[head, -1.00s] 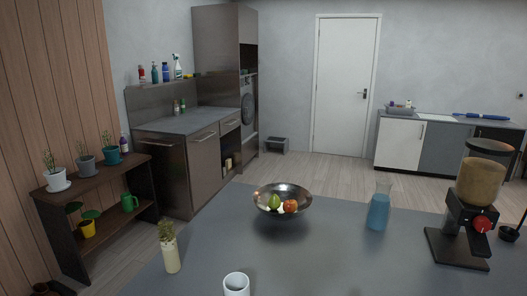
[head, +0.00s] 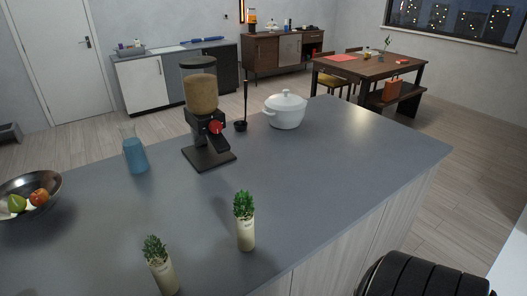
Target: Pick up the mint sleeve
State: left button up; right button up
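I cannot make out a mint sleeve in the head view. Neither of my grippers shows in it. The grey counter (head: 330,165) fills the middle of the view. The dining table (head: 375,68) at the back right has a flat red-orange piece (head: 343,57) and a small red item on it, too small to tell more.
On the counter stand a fruit bowl (head: 50,187), a blue-filled carafe (head: 135,157), a dispenser (head: 201,95), a ladle (head: 241,125), a white lidded pot (head: 286,112) and two potted plants (head: 245,229) (head: 161,273). The counter's right part is clear. Floor (head: 470,160) shows beyond.

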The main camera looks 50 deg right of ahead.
aim_at(245, 216)
jog(key=z, duration=1.3)
